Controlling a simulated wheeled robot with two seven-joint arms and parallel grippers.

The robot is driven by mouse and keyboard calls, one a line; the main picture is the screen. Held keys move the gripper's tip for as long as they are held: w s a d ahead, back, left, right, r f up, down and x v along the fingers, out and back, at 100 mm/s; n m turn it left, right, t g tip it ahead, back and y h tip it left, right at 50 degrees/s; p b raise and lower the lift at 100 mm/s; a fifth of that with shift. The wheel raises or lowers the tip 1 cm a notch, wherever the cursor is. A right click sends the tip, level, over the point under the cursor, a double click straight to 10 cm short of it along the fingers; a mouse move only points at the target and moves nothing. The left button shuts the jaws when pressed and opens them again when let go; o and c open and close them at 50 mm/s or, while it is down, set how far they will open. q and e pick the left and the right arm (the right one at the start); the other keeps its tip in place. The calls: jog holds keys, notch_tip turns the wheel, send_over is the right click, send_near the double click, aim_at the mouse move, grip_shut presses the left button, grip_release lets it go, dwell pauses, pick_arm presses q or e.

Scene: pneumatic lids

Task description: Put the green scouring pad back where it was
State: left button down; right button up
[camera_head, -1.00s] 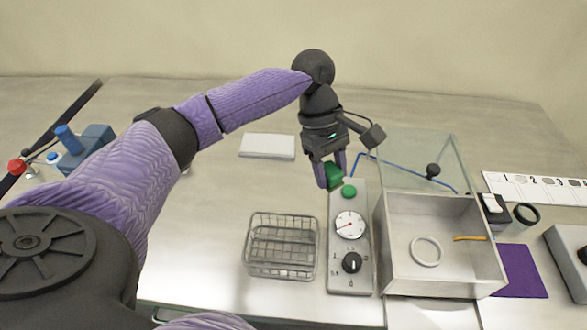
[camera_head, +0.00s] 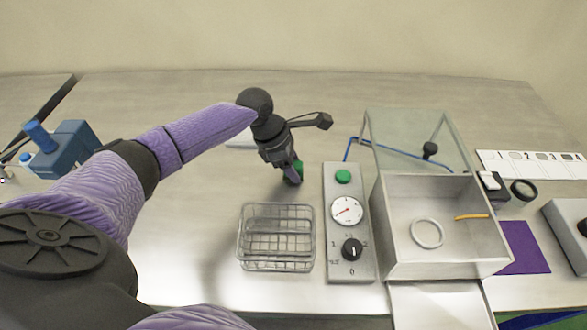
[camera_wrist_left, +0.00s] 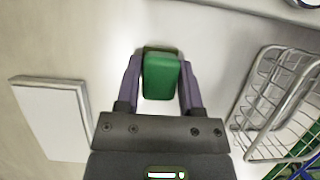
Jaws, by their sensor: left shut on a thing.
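The green scouring pad (camera_wrist_left: 161,76) is between the fingers of my left gripper (camera_wrist_left: 160,85), which is shut on it. In the head view my left gripper (camera_head: 294,178) is above the table behind the wire basket (camera_head: 277,238), and only a small edge of the pad (camera_head: 299,170) shows there. The wire basket also shows in the left wrist view (camera_wrist_left: 285,100), at the right, and looks empty. A white flat slab (camera_wrist_left: 53,115) lies at the left in the wrist view; in the head view my arm mostly hides it. My right gripper is not in view.
A grey control panel (camera_head: 336,264) with a green button, gauge and knob stands right of the basket. Beside it is an open box (camera_head: 395,235) with a glass lid (camera_head: 410,145), holding a white ring (camera_head: 427,234) and an orange strip (camera_head: 472,216). A blue device (camera_head: 62,150) stands far left.

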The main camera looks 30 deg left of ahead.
pick_arm(q)
jog(key=shift+r, duration=0.1)
jog(key=shift+c, duration=1.1)
grip_release()
jog(key=p+v, duration=0.4)
jog(key=v, duration=0.8)
jog(key=shift+p, duration=0.3)
jog(key=shift+r, duration=0.1)
